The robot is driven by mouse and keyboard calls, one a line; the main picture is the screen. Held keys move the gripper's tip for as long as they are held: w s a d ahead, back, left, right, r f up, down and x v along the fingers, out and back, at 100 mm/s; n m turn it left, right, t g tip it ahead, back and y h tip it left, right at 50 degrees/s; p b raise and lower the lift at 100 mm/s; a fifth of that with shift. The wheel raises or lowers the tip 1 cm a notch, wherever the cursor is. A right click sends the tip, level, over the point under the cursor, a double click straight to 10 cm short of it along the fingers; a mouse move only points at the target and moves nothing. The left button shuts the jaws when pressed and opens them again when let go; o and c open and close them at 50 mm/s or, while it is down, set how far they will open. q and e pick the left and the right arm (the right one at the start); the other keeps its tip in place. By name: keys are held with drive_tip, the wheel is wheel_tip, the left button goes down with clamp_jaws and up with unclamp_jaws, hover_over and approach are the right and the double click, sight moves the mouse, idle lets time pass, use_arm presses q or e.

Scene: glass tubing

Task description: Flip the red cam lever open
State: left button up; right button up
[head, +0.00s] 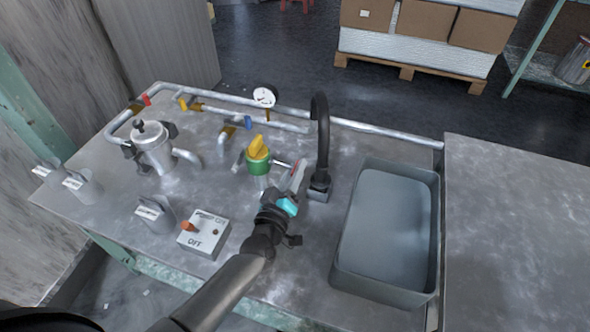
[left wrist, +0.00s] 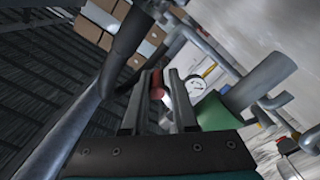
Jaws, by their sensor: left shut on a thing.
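A red piece, which looks like the red cam lever, shows between my finger pads in the left wrist view (left wrist: 157,84). In the head view only a thin reddish edge of it shows at the gripper's tip. My left gripper (head: 295,180) is shut on it, just right of a green fitting with a yellow top (head: 259,153). A thin metal rod runs from the fitting towards the gripper. The green fitting also shows right of the fingers in the left wrist view (left wrist: 212,110). The fingers hide much of the lever, so its angle is hard to tell. My right gripper is out of view.
A black curved spout (head: 322,140) stands close right of my gripper. A grey basin (head: 343,262) is further right. A switch box marked OFF (head: 206,236), a metal pot (head: 154,150), pipes with small coloured handles and a round gauge (head: 265,97) stand to the left and behind.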

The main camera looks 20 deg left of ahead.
use_arm(q)
clamp_jaws()
drive_tip(key=shift+r, duration=0.1)
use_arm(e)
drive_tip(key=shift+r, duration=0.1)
use_arm(q)
drive_tip(key=shift+r+n, duration=0.15)
drive_tip(key=shift+n, duration=0.15)
drive_tip(key=shift+w+d+r+n+p, duration=0.1)
drive_tip(key=shift+r+n+p, duration=0.25)
drive_tip(key=shift+n+p, duration=0.3)
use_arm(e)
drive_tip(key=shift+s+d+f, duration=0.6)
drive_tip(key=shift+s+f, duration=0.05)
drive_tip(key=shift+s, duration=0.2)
use_arm(q)
drive_tip(key=o, duration=0.6)
unclamp_jaws()
drive_tip(key=shift+r, duration=0.1)
drive_tip(key=shift+o, duration=0.2)
